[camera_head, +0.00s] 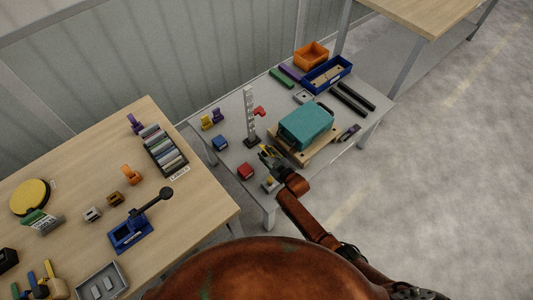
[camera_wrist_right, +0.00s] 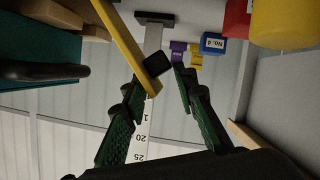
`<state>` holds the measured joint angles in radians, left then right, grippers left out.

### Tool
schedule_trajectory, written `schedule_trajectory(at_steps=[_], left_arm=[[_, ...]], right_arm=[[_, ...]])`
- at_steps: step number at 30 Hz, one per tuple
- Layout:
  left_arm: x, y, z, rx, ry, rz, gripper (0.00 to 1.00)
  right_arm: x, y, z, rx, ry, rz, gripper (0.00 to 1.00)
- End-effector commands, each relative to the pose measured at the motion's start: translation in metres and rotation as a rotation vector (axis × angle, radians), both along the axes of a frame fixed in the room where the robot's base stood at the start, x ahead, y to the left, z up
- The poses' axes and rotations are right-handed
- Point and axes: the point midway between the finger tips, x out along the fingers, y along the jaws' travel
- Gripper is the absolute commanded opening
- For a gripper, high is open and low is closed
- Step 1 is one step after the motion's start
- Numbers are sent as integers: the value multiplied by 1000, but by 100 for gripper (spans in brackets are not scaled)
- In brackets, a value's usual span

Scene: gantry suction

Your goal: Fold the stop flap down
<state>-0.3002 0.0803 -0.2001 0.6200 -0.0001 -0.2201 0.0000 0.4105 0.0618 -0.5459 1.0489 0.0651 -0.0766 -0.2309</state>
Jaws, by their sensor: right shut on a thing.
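A yellow bar with a black block near its end (camera_wrist_right: 125,45) runs from the upper left of the right wrist view to between the fingers; I take it for the stop flap. My right gripper (camera_wrist_right: 158,88) is closed around its end. In the head view the right gripper (camera_head: 268,158) is at the near left corner of a wooden base (camera_head: 308,156) carrying a teal box (camera_head: 306,125). The flap's hinge is not clear. The teal box with a dark handle also shows in the wrist view (camera_wrist_right: 40,100). My left gripper is not in view.
Blue (camera_head: 327,74) and orange (camera_head: 311,55) bins stand at the back.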

Motion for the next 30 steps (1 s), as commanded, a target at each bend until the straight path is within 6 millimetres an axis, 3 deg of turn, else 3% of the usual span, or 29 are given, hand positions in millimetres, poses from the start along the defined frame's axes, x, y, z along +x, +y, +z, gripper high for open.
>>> schedule_trajectory(at_steps=[3,4,8,20,30], left_arm=[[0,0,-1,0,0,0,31],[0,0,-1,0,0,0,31],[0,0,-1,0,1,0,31],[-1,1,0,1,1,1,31],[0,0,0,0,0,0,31]], right_arm=[[-2,-2,-7,-1,16,-5,0],[-2,-2,-7,-1,16,-5,27],[-2,-2,-6,-1,13,-4,36],[-5,-5,-2,-1,6,-2,36],[-48,-31,17,-1,6,-2,36]])
